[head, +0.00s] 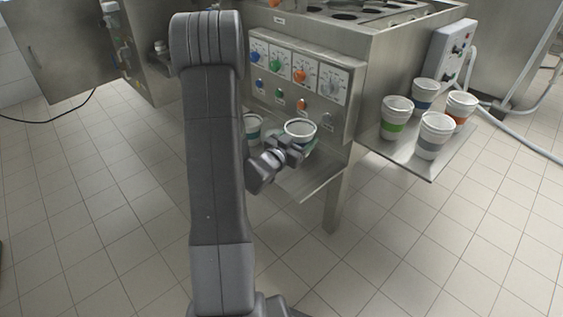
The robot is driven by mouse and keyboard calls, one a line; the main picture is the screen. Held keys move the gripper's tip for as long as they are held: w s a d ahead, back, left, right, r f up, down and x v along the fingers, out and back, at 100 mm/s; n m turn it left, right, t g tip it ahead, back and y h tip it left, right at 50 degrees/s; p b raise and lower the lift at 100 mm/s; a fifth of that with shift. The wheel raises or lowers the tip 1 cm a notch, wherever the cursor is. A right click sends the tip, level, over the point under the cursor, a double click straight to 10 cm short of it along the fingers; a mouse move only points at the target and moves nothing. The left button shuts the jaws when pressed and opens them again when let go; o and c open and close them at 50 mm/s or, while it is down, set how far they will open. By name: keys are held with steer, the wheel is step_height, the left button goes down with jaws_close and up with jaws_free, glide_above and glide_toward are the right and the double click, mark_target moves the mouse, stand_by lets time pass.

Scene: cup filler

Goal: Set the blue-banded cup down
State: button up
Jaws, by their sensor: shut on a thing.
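My gripper (293,149) is shut on a white cup (300,129) in the middle of the head view. The cup is upright, with its open rim up. The gripper covers much of its lower side, and its band colour is not clear. The cup is over the small metal shelf (309,184) below the dial panel; I cannot tell whether its base touches the shelf. A cup with a clearly blue band (423,95) stands at the back of the right-hand shelf, apart from my gripper.
Another white cup (252,128) with a blue-green band is partly hidden behind my arm. The dial panel (300,85) rises behind the held cup. The right shelf (408,155) also holds green-, grey- and orange-banded cups. A metal leg (338,193) stands right of the small shelf.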

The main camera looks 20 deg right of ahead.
step_height(320, 180, down, 9)
steer(key=b, duration=0.2)
steer(key=shift+f+b, duration=0.1)
steer(key=shift+b, duration=0.3)
steer(key=shift+f+b, duration=0.25)
steer(key=shift+b, duration=0.1)
steer(key=o, duration=0.9)
steer(key=shift+r, duration=0.1)
steer(key=shift+o, duration=0.2)
steer(key=shift+r+p, duration=0.2)
steer(key=shift+p, duration=0.2)
steer(key=p+v, duration=0.1)
steer(key=v, duration=1.1)
